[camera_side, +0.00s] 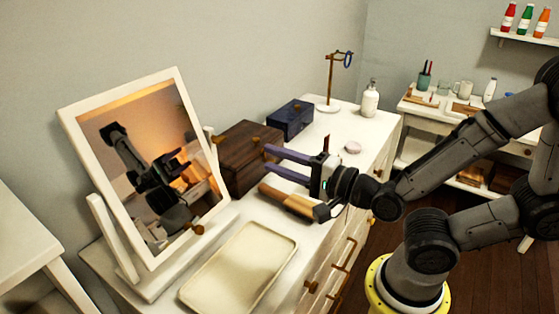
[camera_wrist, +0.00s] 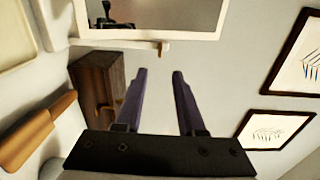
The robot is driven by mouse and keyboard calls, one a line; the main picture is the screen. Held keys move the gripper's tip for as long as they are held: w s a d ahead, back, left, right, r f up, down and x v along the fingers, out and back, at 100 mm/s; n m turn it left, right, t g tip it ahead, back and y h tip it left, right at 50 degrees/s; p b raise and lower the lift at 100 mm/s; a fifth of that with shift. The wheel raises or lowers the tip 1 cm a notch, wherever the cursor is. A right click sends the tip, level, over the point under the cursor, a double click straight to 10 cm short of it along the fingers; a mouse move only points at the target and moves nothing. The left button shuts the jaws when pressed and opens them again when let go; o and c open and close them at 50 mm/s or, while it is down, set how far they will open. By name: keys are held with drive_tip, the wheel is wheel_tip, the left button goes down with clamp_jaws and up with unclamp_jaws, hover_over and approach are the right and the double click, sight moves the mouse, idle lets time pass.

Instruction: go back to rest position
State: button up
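My gripper (camera_side: 268,162) is above the white dresser top (camera_side: 330,131), in front of a dark wooden box (camera_side: 245,152). Its two purple fingers are spread apart with nothing between them. In the wrist view the gripper (camera_wrist: 160,72) also shows open and empty, with the fingers apart over the wall behind. The wooden box (camera_wrist: 95,85) is left of the fingers there. My arm reaches in from the right of the side view.
A tilting mirror (camera_side: 80,118), a cream tray (camera_side: 235,270) and a wooden-handled brush (camera_side: 285,200) are on the dresser. A blue box (camera_side: 290,119), a jewelry stand (camera_side: 328,80) and a white bottle (camera_side: 370,100) stand farther back. A side table (camera_side: 440,122) is at the right.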

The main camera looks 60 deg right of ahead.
drive_tip(key=shift+s, duration=0.2)
wheel_tip(320, 180, up, 8)
drive_tip(key=d+f+n+g, duration=0.1)
drive_tip(key=n+g, duration=0.1)
drive_tip(key=n, duration=0.3)
drive_tip(key=s+d+f+n+g, duration=0.1)
drive_tip(key=s+f+n+g, duration=0.6)
drive_tip(key=s+n+g, duration=0.3)
drive_tip(key=s+n, duration=0.3)
drive_tip(key=shift+s+d+f, duration=0.15)
drive_tip(key=shift+s+f, duration=0.05)
drive_tip(key=shift+s, duration=0.1)
